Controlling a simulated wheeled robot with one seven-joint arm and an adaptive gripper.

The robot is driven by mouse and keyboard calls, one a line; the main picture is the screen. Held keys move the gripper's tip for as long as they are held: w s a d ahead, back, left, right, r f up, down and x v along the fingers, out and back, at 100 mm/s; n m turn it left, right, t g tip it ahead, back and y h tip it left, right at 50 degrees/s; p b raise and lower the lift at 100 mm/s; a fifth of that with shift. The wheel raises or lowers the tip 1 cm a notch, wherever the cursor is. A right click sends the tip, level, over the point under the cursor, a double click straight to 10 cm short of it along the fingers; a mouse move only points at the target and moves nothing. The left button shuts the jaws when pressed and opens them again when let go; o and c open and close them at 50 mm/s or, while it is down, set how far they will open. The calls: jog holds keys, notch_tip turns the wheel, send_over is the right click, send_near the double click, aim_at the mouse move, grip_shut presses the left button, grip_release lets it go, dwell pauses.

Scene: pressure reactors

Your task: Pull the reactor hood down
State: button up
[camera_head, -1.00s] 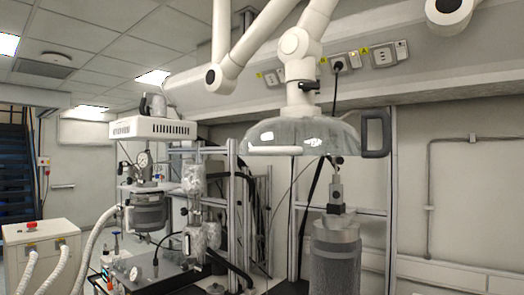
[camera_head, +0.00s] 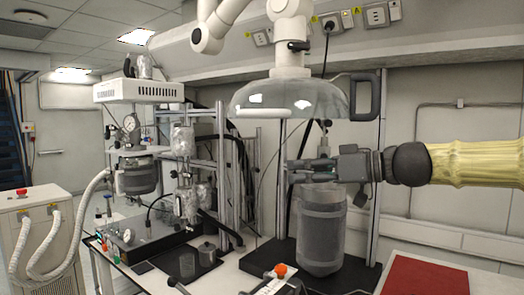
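The reactor hood (camera_head: 285,101) is a clear dome on a white jointed extraction arm (camera_head: 291,35). A black loop handle (camera_head: 375,98) sticks out on its right side. The hood hangs above a grey cylindrical reactor (camera_head: 320,235), with a gap between them. My gripper (camera_head: 292,171) reaches in from the right on my yellow-sleeved arm, its fingers pointing left. It is below the hood, in front of the reactor's top fittings, and apart from the handle. Its fingers are small and dark against those fittings, so their opening is unclear.
A second reactor setup with a gauge (camera_head: 130,123) stands on the bench at left, beside metal frame posts (camera_head: 220,160). A white cabinet with hoses (camera_head: 40,240) stands at far left. A red surface (camera_head: 425,278) lies at lower right.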

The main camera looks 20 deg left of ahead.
aim_at(262, 114)
jog(key=s+d+r+n+g+y, duration=0.1)
jog(key=s+r+n, duration=0.1)
jog(key=r, duration=0.4)
jog(key=s+d+r+n+y, duration=0.1)
jog(key=s+r, duration=0.1)
jog(key=r, duration=0.5)
jog(key=a+p, duration=0.1)
jog(key=a, duration=0.2)
jog(key=a+p, duration=0.2)
jog(key=a, duration=0.2)
jog(key=w+a+p, duration=0.1)
jog(key=a, duration=0.2)
jog(key=shift+w+a+f+p, duration=0.1)
jog(key=shift+a+f+p, duration=0.2)
jog(key=shift+p, duration=0.1)
grip_shut()
